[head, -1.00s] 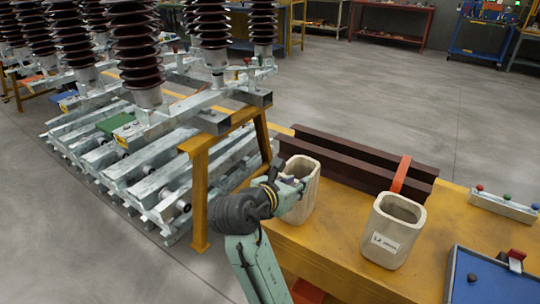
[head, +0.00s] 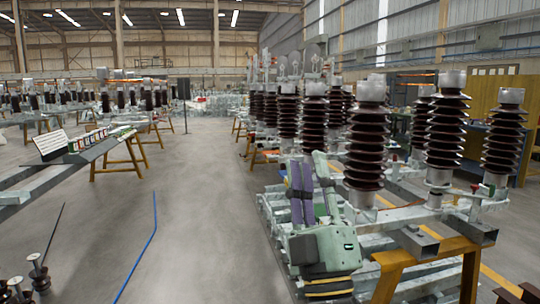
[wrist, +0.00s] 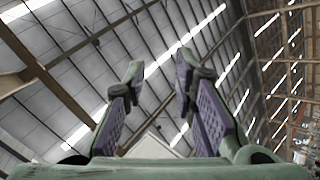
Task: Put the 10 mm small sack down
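My gripper (head: 309,162) is raised and points upward in the head view, in front of the insulator frames. Its two purple-padded fingers stand apart. In the wrist view, my gripper (wrist: 160,68) is open with nothing between the fingers, and only the roof shows behind it. No small sack shows in either current view.
Brown ribbed insulators (head: 367,150) stand on grey metal frames close behind and right of my gripper. A yellow trestle (head: 430,262) is at the lower right. Open grey floor (head: 200,220) lies to the left, with a sloped rack (head: 70,150) beyond.

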